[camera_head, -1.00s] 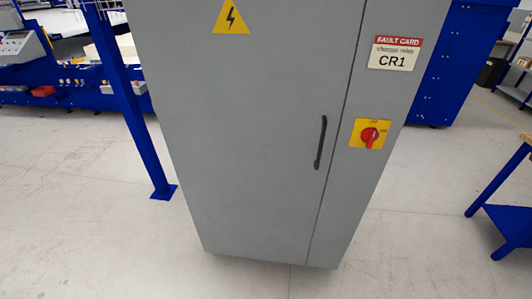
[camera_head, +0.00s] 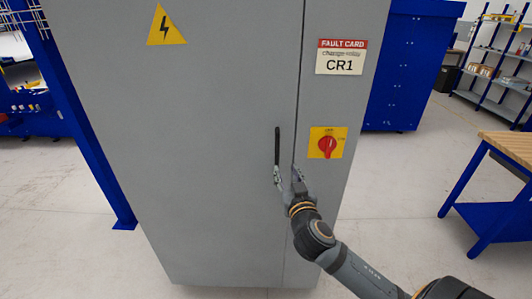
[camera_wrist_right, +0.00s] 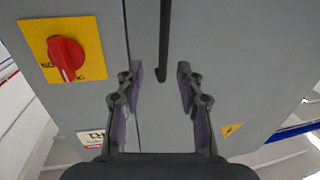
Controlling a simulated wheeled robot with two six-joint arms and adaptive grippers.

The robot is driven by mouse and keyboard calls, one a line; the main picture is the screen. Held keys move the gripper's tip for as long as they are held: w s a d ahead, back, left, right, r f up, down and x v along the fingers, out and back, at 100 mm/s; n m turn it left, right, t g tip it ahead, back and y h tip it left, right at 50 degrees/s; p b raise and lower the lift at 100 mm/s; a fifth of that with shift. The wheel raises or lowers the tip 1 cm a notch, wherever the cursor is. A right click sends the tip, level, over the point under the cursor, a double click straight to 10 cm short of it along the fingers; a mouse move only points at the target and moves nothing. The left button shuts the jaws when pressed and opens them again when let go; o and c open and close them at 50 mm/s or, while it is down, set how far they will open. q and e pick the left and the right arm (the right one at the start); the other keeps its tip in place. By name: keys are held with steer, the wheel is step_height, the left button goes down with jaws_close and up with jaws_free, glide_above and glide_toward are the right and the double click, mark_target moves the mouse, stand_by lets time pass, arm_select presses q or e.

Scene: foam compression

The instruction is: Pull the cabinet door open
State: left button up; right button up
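The grey cabinet door (camera_head: 200,170) is shut, with a narrow seam along its right edge. Its black vertical bar handle (camera_head: 277,146) sits near that seam. My right gripper (camera_head: 286,174) reaches in from the lower right, close to the handle's lower end. In the right wrist view the two fingers (camera_wrist_right: 160,74) are spread wide. The handle (camera_wrist_right: 164,40) lies between and just ahead of the fingertips there, with clear gaps on both sides, so it is not held. My left gripper is not in view.
A red rotary switch (camera_head: 327,146) on a yellow plate and a CR1 fault card (camera_head: 341,57) are on the fixed panel right of the seam. A blue post (camera_head: 95,170) stands left; a wood-topped bench (camera_head: 512,146) stands right. Floor before the cabinet shows clear.

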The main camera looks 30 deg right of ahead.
mark_target(278, 153)
steer(key=p+x, duration=0.1)
steer(key=x, duration=0.2)
steer(key=r+p+x, duration=0.1)
steer(key=x, duration=0.2)
steer(key=p+x, duration=0.1)
steer(key=x, duration=0.2)
steer(key=shift+w+a+r, duration=0.15)
steer(key=shift+w+r, duration=0.1)
steer(key=shift+w, duration=0.15)
steer(key=shift+w+f, duration=0.1)
steer(key=shift+w, duration=0.2)
jaws_close()
